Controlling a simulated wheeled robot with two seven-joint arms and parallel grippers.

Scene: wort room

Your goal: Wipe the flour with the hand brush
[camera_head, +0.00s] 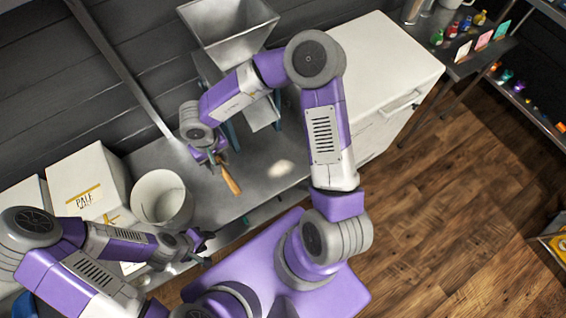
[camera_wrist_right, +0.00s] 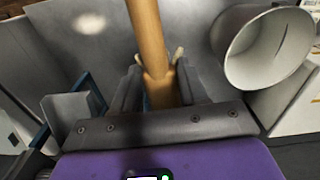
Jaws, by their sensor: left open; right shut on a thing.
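A pale patch of flour (camera_head: 281,168) lies on the grey counter to the right of the brush. The flour also shows at the upper left of the right wrist view (camera_wrist_right: 89,22). The hand brush (camera_head: 231,182) shows mainly as a wooden handle, also seen in the right wrist view (camera_wrist_right: 147,40); I cannot make out its bristles. My right gripper (camera_head: 217,160) is shut on the handle, which passes between its fingers in the right wrist view (camera_wrist_right: 160,88). My left gripper (camera_head: 205,248) is open and empty near the counter's front edge, right of the bucket.
A white bucket (camera_head: 161,202) stands on the counter left of the brush. A metal hopper (camera_head: 228,32) on a stand is at the back. A white cabinet (camera_head: 390,60) adjoins at right. The counter (camera_head: 262,195) around the flour is bare.

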